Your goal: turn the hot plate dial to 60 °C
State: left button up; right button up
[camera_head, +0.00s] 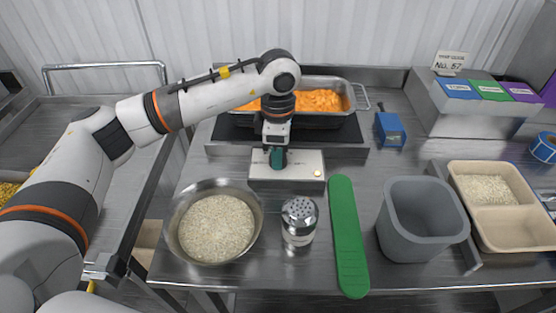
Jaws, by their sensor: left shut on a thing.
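The hot plate's control box (304,177) is a pale metal block at the table's middle, in front of the black hot plate (359,134). A small orange light shows at the box's right end. My left gripper (276,160) points down over the left part of the box and is shut on a teal dial (277,160). The dial's marking and its angle are hidden or too small to read. A metal pan (349,95) of orange food stands on the hot plate, partly behind my left arm. My right gripper is not in view.
A bowl of rice (216,226), a shaker (298,221), a green strip (347,235), a grey bin (421,217) and a beige divided tray (502,208) stand in front. A blue device (390,130) sits right of the hot plate. A label stand (487,105) is at back right.

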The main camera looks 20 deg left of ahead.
pick_arm(q)
jog(key=shift+m+b, duration=0.85)
jog(key=shift+m, duration=0.25)
jog(key=o, duration=1)
jog(key=shift+r, duration=0.15)
notch_tip(320, 180, up, 12)
jog(key=shift+f+b, duration=0.1)
jog(key=shift+b, duration=0.5)
